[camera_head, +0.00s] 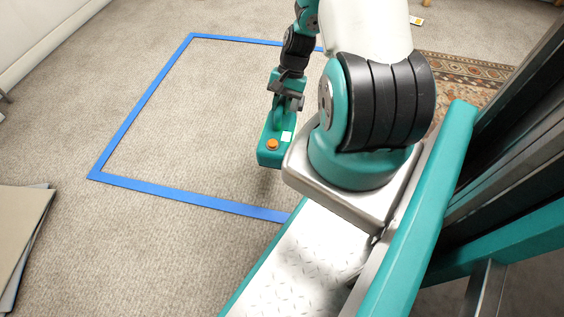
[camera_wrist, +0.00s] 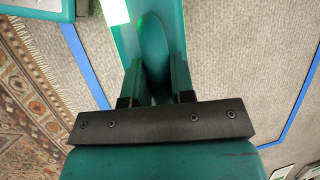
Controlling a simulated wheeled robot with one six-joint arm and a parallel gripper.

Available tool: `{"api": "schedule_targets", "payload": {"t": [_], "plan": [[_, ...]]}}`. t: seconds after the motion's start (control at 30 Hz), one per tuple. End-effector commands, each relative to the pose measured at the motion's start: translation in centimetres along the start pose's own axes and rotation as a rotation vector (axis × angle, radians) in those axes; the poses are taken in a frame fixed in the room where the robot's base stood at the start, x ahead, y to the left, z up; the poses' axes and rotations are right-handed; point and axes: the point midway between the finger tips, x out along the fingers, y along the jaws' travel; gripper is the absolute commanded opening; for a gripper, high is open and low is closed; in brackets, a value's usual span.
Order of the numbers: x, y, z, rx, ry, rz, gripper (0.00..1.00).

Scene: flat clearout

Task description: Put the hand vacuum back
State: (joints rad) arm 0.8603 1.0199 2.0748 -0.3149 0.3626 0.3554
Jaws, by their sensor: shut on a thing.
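The hand vacuum (camera_head: 270,152) is a teal body with an orange button and a white label. My gripper (camera_head: 286,100) is shut on it from above, and it seems to hang over the carpet, within or near the blue tape outline. In the wrist view my gripper's fingers (camera_wrist: 157,88) close around a teal part of the hand vacuum (camera_wrist: 125,40), with its bright white label at the top. The far end of the vacuum is out of that view. The place where it belongs cannot be made out.
Blue tape (camera_head: 135,110) outlines a large area of bare carpet (camera_head: 220,110). A patterned rug (camera_head: 462,78) lies at the upper right. Flat panels (camera_head: 22,225) lie at the left edge. A small yellow-and-white item (camera_head: 416,20) lies at the top right.

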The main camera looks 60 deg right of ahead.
Motion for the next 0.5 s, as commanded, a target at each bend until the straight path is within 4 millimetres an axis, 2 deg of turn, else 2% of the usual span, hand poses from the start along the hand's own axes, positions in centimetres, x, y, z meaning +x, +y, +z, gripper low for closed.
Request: {"api": "schedule_targets", "payload": {"t": [0.5], "plan": [[11.2, 2.3, -4.7, 0.001, -0.001, -0.001, 0.00]]}}
